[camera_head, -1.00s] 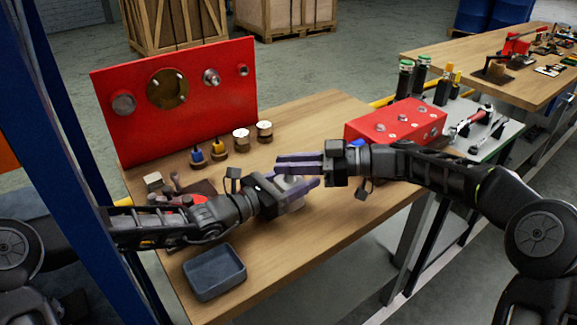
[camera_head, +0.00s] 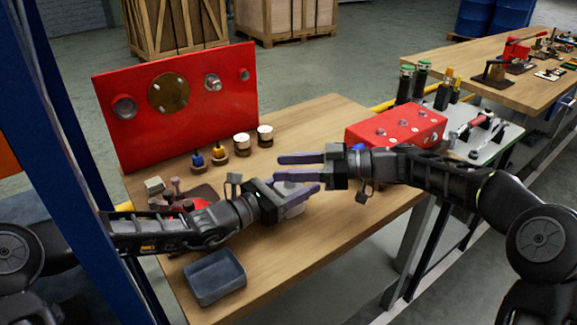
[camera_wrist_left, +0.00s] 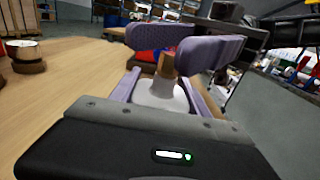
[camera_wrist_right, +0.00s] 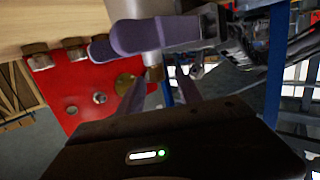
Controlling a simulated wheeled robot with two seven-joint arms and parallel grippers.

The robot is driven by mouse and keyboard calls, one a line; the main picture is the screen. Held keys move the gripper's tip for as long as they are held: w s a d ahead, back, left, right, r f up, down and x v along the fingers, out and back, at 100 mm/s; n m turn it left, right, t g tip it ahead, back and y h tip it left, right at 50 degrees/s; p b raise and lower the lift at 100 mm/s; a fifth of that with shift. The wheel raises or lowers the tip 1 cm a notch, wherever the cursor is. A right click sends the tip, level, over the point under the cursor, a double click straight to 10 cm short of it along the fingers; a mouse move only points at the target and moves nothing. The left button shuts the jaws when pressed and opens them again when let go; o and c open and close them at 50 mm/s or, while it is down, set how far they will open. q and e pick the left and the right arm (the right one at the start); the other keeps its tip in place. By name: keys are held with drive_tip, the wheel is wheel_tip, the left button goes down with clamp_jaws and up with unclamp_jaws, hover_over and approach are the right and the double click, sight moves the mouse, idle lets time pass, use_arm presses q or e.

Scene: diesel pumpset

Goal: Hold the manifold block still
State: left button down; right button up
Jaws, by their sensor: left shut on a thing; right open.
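My right gripper (camera_head: 280,167) is open, just above and behind the left fingers. In the right wrist view the brass stub (camera_wrist_right: 153,73) shows ahead, between the open fingers; whether they touch it I cannot tell.
A red upright panel (camera_head: 120,140) stands at the back left. Blue and yellow fittings and white-topped cylinders stand before it. A dark tray (camera_head: 214,277) sits at the front. A red block with ports (camera_head: 395,128) is at right, near the right forearm. The table's front right is clear.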

drive_tip(key=s+d+r, duration=0.1)
drive_tip(key=d, duration=1)
drive_tip(key=shift+s+d+r, duration=0.25)
drive_tip(key=shift+d+r, duration=0.15)
